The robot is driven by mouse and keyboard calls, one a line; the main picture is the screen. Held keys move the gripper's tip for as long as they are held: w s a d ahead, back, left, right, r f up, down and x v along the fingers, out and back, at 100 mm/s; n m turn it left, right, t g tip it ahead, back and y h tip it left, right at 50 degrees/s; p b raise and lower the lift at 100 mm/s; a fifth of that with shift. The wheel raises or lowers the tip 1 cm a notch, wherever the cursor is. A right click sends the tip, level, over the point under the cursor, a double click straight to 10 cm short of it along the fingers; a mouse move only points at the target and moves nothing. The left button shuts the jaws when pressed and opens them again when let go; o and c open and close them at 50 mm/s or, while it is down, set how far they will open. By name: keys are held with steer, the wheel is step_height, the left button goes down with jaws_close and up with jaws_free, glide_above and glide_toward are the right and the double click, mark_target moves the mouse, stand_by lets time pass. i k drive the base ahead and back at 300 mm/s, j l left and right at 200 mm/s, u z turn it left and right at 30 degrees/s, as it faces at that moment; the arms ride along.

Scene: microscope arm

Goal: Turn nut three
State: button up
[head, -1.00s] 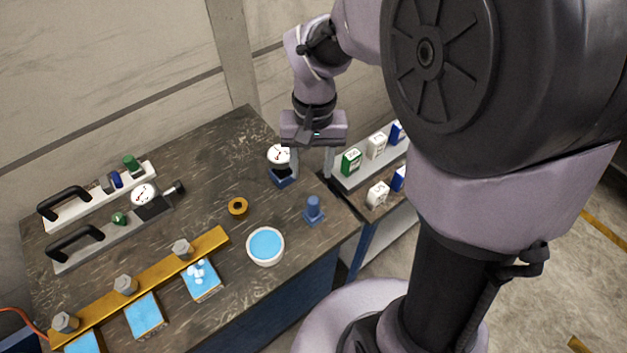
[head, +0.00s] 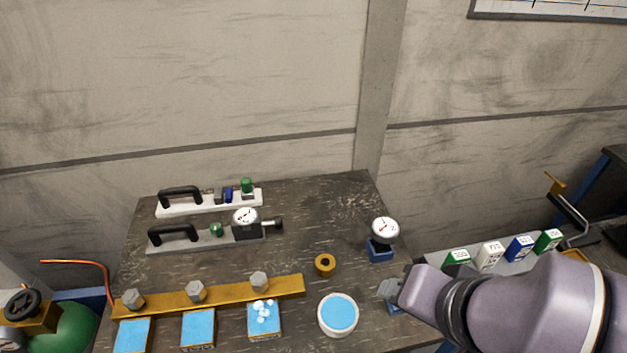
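A long yellow bar (head: 225,297) lies on the workbench with three grey hex nuts on it: a left nut (head: 134,299), a middle nut (head: 196,291) and a right nut (head: 258,281). I see no numbers that tell which is nut three. My gripper is at the lower right, well to the right of the bar and apart from all three nuts. My own arm mostly hides it, so its fingers cannot be made out. A small grey part (head: 389,288) shows at the arm's edge, above a blue piece; I cannot tell what it is.
Blue trays (head: 198,329) stand in front of the bar, the right one with white bits. A blue-filled bowl (head: 338,315), a brass ring (head: 325,265) and a dial gauge (head: 384,231) on a blue block stand right of it. Handled fixtures (head: 205,237) lie behind.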

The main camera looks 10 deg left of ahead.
mark_target(259, 280)
steer(key=u, duration=1.75)
